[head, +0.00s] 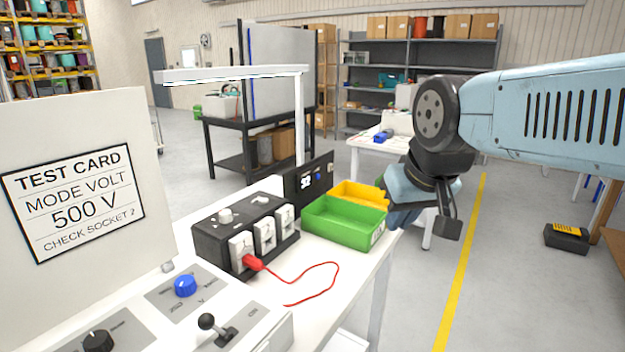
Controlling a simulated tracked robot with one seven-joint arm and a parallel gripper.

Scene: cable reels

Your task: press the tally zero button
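A dark box with a small lit display (306,182) stands at the back of the white bench. The digits on it are too small to read surely. I cannot pick out a button marked tally zero. My gripper (447,222) hangs to the right of the bench, past the green bin and apart from the display box. Its dark fingers are seen partly from the side, and whether they are open or shut is unclear. Nothing is clearly seen in it.
A green bin (340,224) and a yellow bin (360,194) sit beside the display box. A dark socket box (215,232) has a red plug (253,263) with a loose red lead. A test card (75,203), blue knob (185,286) and black lever (207,322) are at left.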

